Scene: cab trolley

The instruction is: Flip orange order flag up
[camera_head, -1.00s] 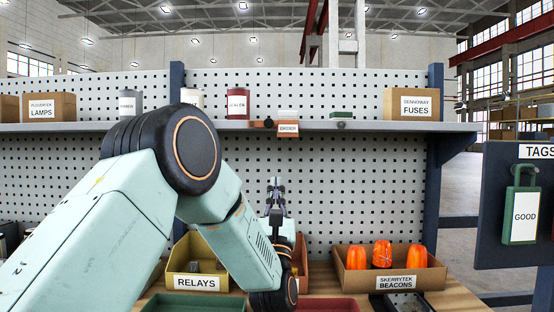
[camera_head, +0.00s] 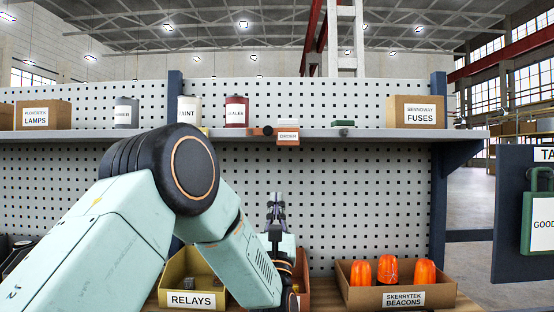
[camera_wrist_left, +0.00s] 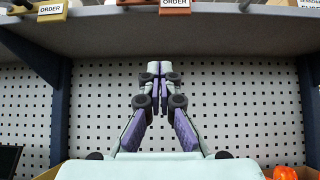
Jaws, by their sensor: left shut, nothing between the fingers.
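The orange order flag (camera_head: 288,138) sits on the front edge of the shelf, with a white ORDER label. A flat orange part with a dark knob (camera_head: 266,131) lies just left of the label. In the left wrist view its label plate (camera_wrist_left: 175,6) shows at the top edge, cut off. My left gripper (camera_head: 275,200) is shut and empty, pointing up in front of the pegboard. It is below the flag and apart from it. In the left wrist view the fingertips (camera_wrist_left: 160,68) are together, below the shelf. My right gripper is not in view.
A yellow ORDER plate (camera_wrist_left: 52,11) is further left on the shelf edge. The shelf (camera_head: 370,134) holds cans, a green item (camera_head: 343,124) and a FUSES box (camera_head: 415,112). RELAYS (camera_head: 192,283) and BEACONS (camera_head: 400,290) bins stand below. Bare pegboard (camera_head: 350,200) lies behind the gripper.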

